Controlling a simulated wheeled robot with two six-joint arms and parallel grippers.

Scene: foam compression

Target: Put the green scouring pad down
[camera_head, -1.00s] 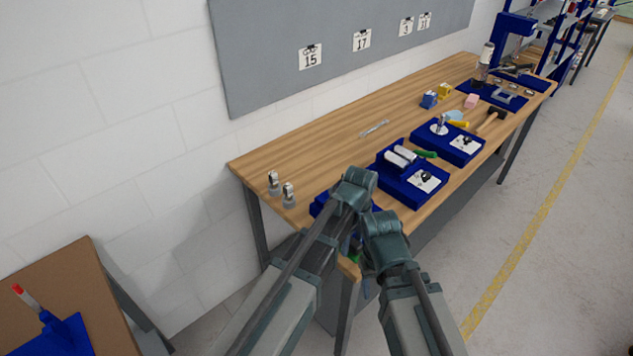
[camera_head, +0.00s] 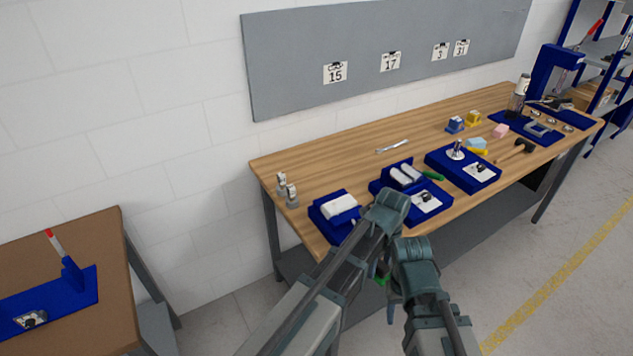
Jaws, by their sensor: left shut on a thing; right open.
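My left arm comes in from the left and its wrist bends down in front of the workbench. My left gripper (camera_head: 382,268) is mostly hidden behind the arm links and is shut on the green scouring pad. Only a small bright green bit of the pad (camera_head: 383,281) shows between my two arms, in the air in front of the bench's near edge. My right gripper (camera_head: 392,312) is lower, partly hidden by its own arm, and open.
The wooden workbench (camera_head: 330,168) holds blue trays, one with a white block (camera_head: 340,207), and a green-handled tool (camera_head: 433,176). A wrench (camera_head: 392,146) lies farther back. A brown table (camera_head: 70,245) with a blue fixture stands at left.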

